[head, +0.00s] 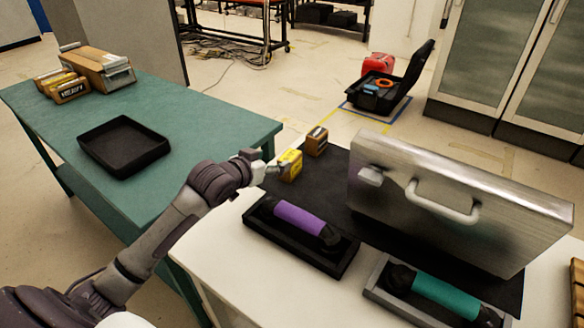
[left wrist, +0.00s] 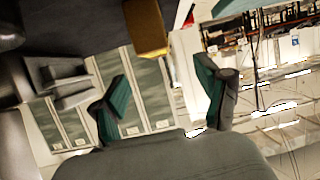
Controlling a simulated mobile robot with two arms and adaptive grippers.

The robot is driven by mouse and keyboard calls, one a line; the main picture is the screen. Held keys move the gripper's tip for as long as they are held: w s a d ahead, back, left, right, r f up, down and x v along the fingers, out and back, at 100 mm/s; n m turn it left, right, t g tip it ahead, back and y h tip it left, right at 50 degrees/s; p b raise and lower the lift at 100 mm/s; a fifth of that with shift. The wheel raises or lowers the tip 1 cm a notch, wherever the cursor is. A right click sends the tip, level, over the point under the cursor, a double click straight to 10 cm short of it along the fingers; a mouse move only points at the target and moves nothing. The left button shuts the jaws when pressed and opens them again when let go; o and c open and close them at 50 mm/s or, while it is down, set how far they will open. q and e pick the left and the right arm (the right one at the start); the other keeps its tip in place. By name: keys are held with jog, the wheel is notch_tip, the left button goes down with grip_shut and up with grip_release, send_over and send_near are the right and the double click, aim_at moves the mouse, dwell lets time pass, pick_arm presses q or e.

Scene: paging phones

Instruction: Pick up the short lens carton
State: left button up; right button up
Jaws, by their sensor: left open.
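Two small cartons stand at the far left of the black mat (head: 335,185): a yellow one (head: 290,165) and a brown one (head: 316,141) just behind it. I cannot read which is the short lens carton. My left gripper (head: 268,166) is at the left side of the yellow carton. In the left wrist view its fingers (left wrist: 168,97) are spread with nothing between them, and a yellow-brown carton (left wrist: 147,28) shows beyond at the top. I cannot tell whether the gripper touches it. My right gripper is out of view.
A silver case (head: 455,200) stands upright on the mat at right. A black tray with a purple-handled item (head: 300,217) and a grey tray with a teal-handled item (head: 440,292) lie in front. The green table (head: 190,105) at left bears a black tray (head: 122,168) and boxes (head: 97,68).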

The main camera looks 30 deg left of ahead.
aim_at(294, 155)
pick_arm(q)
jog(key=x, duration=0.6)
jog(key=shift+w+f, duration=0.1)
jog(key=shift+w, duration=0.1)
jog(key=x, duration=0.5)
jog(key=shift+d+f, duration=0.25)
jog(key=shift+d, duration=0.05)
jog(key=c, duration=1.3)
